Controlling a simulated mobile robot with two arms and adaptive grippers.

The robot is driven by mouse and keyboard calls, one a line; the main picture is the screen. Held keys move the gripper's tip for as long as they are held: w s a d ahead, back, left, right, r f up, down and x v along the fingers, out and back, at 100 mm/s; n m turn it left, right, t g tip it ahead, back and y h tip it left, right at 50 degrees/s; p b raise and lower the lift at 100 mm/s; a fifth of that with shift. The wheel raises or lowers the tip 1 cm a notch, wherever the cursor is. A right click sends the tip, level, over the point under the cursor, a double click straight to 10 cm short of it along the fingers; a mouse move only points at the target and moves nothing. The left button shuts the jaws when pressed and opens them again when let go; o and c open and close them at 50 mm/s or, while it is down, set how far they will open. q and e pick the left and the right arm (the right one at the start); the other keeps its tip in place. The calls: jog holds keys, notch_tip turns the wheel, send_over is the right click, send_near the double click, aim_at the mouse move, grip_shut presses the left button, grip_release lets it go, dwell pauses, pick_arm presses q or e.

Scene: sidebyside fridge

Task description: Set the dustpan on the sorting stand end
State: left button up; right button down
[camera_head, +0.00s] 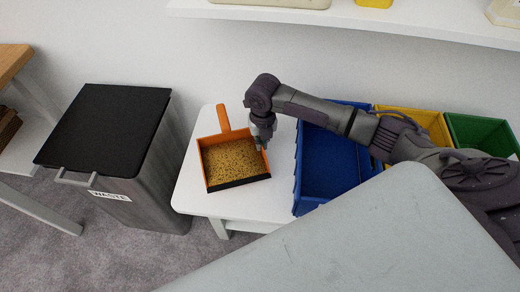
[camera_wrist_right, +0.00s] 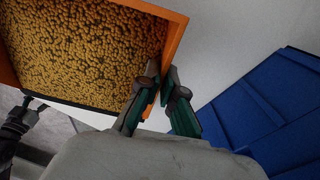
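An orange dustpan (camera_head: 224,132) with a dark front lip and an orange handle is full of small yellow-brown pellets. It is over the left end of the white sorting stand (camera_head: 190,190) and looks level; I cannot tell if it rests fully on the top. My right gripper (camera_head: 262,144) is at the dustpan's right side wall. In the right wrist view, its two green-padded fingers (camera_wrist_right: 161,82) are on either side of the orange wall (camera_wrist_right: 174,38), close together at the tips and pinching it.
A blue bin (camera_head: 330,158) stands right of the dustpan, followed by a yellow bin (camera_head: 432,122) and a green bin (camera_head: 480,135). A waste bin (camera_head: 105,130) with a black lid is at the left. A white shelf (camera_head: 350,18) runs above.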

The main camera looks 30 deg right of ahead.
pick_arm(q)
jog(key=shift+w+d+r, duration=0.1)
jog(key=shift+w+r, duration=0.45)
jog(key=shift+r, duration=0.35)
pick_arm(e)
jog(key=shift+f, duration=1.45)
jog(key=shift+f, duration=0.15)
jog(key=c, duration=1.3)
grip_release()
jog(key=shift+r, duration=0.55)
pick_arm(q)
jog(key=s+f+p, duration=0.2)
jog(key=s+f, duration=0.3)
jog(key=f, duration=0.1)
jog(key=shift+a, duration=0.4)
pick_arm(e)
notch_tip(320, 180, up, 11)
jog(key=shift+d+r, duration=0.1)
pick_arm(q)
jog(key=shift+s, duration=0.2)
pick_arm(e)
jog(key=shift+s, duration=0.1)
